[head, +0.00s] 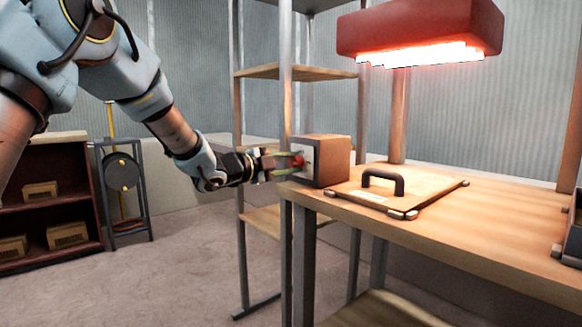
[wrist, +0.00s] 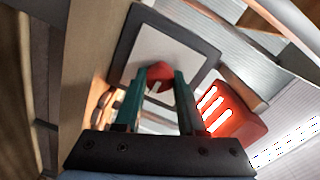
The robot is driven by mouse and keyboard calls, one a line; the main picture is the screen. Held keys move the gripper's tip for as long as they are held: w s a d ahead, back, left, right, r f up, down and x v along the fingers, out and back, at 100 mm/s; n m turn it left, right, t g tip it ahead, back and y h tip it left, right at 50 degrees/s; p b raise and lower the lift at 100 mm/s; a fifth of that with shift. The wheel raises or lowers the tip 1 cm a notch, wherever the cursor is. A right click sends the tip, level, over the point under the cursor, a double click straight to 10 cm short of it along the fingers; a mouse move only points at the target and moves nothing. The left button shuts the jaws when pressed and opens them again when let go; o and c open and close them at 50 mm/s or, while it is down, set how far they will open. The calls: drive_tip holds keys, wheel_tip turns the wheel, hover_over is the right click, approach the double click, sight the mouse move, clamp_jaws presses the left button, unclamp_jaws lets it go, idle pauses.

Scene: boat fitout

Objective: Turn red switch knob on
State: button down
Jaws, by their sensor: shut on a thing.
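The red switch knob (head: 297,161) sits on the light front plate of a brown box (head: 328,160) at the left end of the wooden table. In the wrist view the red knob (wrist: 158,72) shows between my fingertips, in front of the pale plate (wrist: 150,52) with its dark frame. My gripper (head: 290,163) reaches the box from the left, its green fingers shut on the knob. In the wrist view my gripper (wrist: 161,78) covers the knob's sides and lower part. The knob's exact turn angle is hard to tell.
A board with a black handle (head: 383,181) lies on the wooden table (head: 480,232) right of the box. A red lamp (head: 420,30) hangs above the table. A metal-post shelf (head: 262,72) stands behind. A dark bin (head: 574,225) is at the right edge.

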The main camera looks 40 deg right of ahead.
drive_tip(key=c, duration=0.5)
unclamp_jaws()
drive_tip(key=shift+a, duration=0.1)
drive_tip(key=a, duration=1)
drive_tip(key=shift+w+a+r, duration=0.25)
drive_tip(key=shift+a, duration=0.05)
drive_tip(key=shift+w, duration=0.1)
